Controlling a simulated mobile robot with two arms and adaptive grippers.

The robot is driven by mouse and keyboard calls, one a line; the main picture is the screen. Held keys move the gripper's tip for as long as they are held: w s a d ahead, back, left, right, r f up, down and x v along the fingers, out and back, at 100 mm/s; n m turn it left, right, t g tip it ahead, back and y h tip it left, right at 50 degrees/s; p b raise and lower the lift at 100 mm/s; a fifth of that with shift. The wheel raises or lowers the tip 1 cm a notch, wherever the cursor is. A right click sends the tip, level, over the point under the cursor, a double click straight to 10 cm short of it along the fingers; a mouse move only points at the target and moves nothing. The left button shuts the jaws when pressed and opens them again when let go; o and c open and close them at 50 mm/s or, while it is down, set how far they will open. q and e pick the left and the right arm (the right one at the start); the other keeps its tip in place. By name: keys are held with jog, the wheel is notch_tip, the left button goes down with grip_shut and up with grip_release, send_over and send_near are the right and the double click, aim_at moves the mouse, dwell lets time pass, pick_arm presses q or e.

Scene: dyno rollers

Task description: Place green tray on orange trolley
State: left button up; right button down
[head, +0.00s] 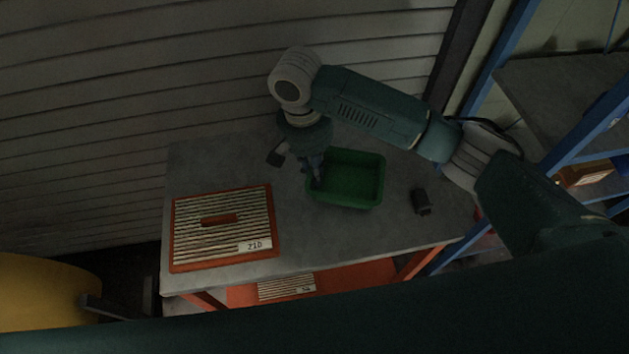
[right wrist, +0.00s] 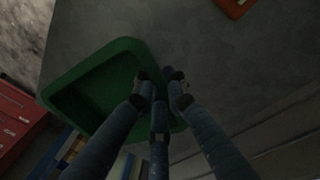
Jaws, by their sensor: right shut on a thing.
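The green tray (head: 350,182) sits on the grey top of a table with orange legs (head: 205,299); I take this to be the orange trolley, but cannot be sure. My right gripper (head: 314,172) is shut on the tray's left wall in the head view. In the right wrist view, the fingers (right wrist: 162,88) straddle the rim of the green tray (right wrist: 100,85). The tray looks empty and level. Whether it rests fully on the top or is slightly raised, I cannot tell. My left gripper is not in view.
A small black object (head: 421,201) lies right of the tray. A slatted wall (head: 130,110) stands behind, blue shelving (head: 565,150) at right, a yellow rounded object (head: 45,290) at lower left.

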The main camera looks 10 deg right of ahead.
jog(key=shift+f+p, duration=0.3)
jog(key=shift+f, duration=2.15)
jog(key=c, duration=1.8)
grip_release()
jog(key=shift+f, duration=0.1)
jog(key=shift+o, duration=0.2)
jog(key=r, duration=0.3)
jog(key=r+b, duration=0.1)
jog(key=r, duration=0.3)
jog(key=a+r, duration=0.1)
jog(key=r, duration=0.3)
jog(key=shift+w+b, duration=0.25)
jog(key=shift+b, duration=0.1)
jog(key=shift+a+r, duration=0.1)
jog(key=shift+r, duration=0.5)
jog(key=shift+s+f, duration=0.1)
jog(key=shift+s, duration=0.05)
